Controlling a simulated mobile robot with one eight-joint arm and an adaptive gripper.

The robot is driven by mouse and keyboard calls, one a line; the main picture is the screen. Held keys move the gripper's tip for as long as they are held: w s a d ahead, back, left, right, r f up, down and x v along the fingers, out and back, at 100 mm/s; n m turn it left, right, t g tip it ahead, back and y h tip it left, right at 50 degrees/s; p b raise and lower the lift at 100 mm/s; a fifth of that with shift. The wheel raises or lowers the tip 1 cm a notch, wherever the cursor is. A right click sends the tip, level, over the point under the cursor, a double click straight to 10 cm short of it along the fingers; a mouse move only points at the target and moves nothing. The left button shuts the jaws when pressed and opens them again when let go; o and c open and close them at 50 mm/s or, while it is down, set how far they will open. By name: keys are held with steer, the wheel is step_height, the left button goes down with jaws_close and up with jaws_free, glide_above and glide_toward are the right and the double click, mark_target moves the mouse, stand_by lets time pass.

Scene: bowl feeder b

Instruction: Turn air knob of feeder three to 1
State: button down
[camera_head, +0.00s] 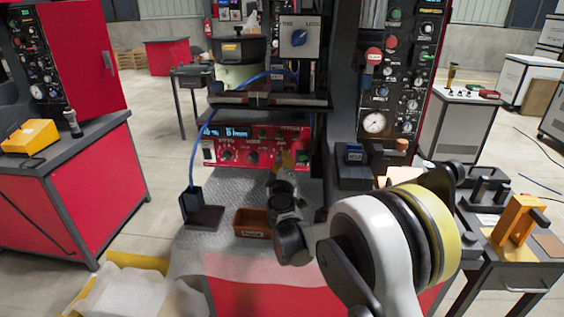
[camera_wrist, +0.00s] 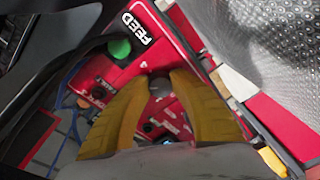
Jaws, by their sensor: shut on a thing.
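The red feeder control panel (camera_head: 232,128) stands at the back of the grey bench, with a lit display and a row of dark knobs. Its number and knob labels are too small to read. My gripper (camera_head: 283,158) reaches its right part and hides some of the face. In the wrist view, the two yellow fingers of my gripper (camera_wrist: 160,76) are closed around a small dark knob (camera_wrist: 159,87) on the red panel. The fingers hide most of the knob, and I cannot read its setting. A FEED label (camera_wrist: 136,40) and a green button (camera_wrist: 119,48) are beside the fingers.
A feeder bowl (camera_head: 240,50) and a blue hose (camera_head: 215,118) are above the panel. An orange-brown bin (camera_head: 252,223) and a dark stand (camera_head: 192,205) are on the bench. A black gauge panel (camera_head: 405,75) rises to the right.

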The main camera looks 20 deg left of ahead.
steer(key=shift+r+n, duration=0.1)
steer(key=shift+n, duration=0.3)
stand_by(0.4)
steer(key=shift+a+r+n+g+h+p, duration=0.1)
steer(key=shift+n+h+p, duration=0.3)
steer(key=shift+n, duration=2.2)
steer(key=shift+r+n+g+h+p, duration=0.15)
steer(key=shift+n+p, duration=0.5)
steer(key=shift+n, duration=1.95)
steer(key=shift+a+n+g+h+p, duration=0.1)
steer(key=shift+n+h+p, duration=0.3)
steer(key=shift+n, duration=2.5)
steer(key=c, duration=1.1)
jaws_free()
